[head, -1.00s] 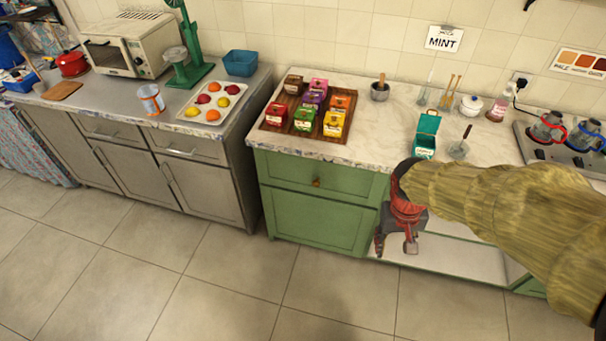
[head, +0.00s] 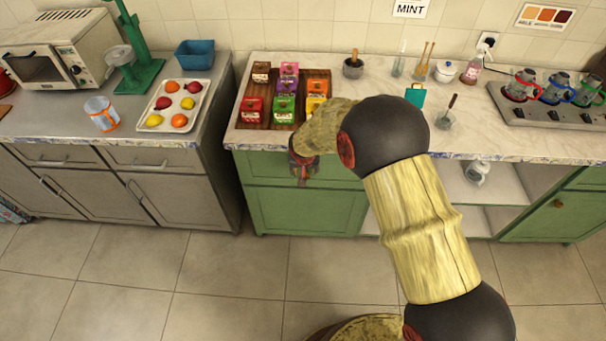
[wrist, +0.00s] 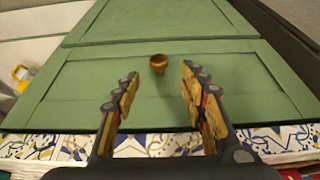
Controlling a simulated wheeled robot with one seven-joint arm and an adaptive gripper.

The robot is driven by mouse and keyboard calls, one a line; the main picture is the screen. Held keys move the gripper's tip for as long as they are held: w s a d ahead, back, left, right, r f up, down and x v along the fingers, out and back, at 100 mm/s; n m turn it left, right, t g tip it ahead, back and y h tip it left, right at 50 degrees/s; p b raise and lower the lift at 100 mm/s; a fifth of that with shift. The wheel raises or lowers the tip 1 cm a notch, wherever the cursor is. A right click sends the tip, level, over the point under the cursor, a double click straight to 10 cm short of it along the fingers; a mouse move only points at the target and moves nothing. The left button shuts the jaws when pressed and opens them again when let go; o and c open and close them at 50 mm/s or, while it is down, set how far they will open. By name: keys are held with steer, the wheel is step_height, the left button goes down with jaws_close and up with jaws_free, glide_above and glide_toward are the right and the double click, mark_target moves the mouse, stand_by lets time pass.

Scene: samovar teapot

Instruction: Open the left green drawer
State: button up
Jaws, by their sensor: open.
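The left green drawer (head: 262,166) is the upper panel of the green cabinet under the marble counter. It looks shut. In the wrist view its face (wrist: 80,95) fills the middle, with the counter edge at the bottom of the picture. Its round brown-orange knob (wrist: 158,63) shows just beyond and between the fingertips. My gripper (head: 302,172) is in front of the drawer in the head view, hiding the knob there. In the wrist view my gripper (wrist: 160,80) is open and empty, one finger each side of the knob's line, not visibly touching it.
The green door (head: 305,211) below is shut. A wooden tray (head: 242,107) of colored boxes stands on the counter above. Open shelves (head: 490,186) lie to the right, and a grey cabinet (head: 195,188) to the left. The tiled floor in front is clear.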

mark_target(306, 175)
steer(key=b+x, duration=0.2)
steer(key=x, duration=0.5)
steer(key=shift+f, duration=0.1)
steer(key=shift+c, duration=0.6)
jaws_close()
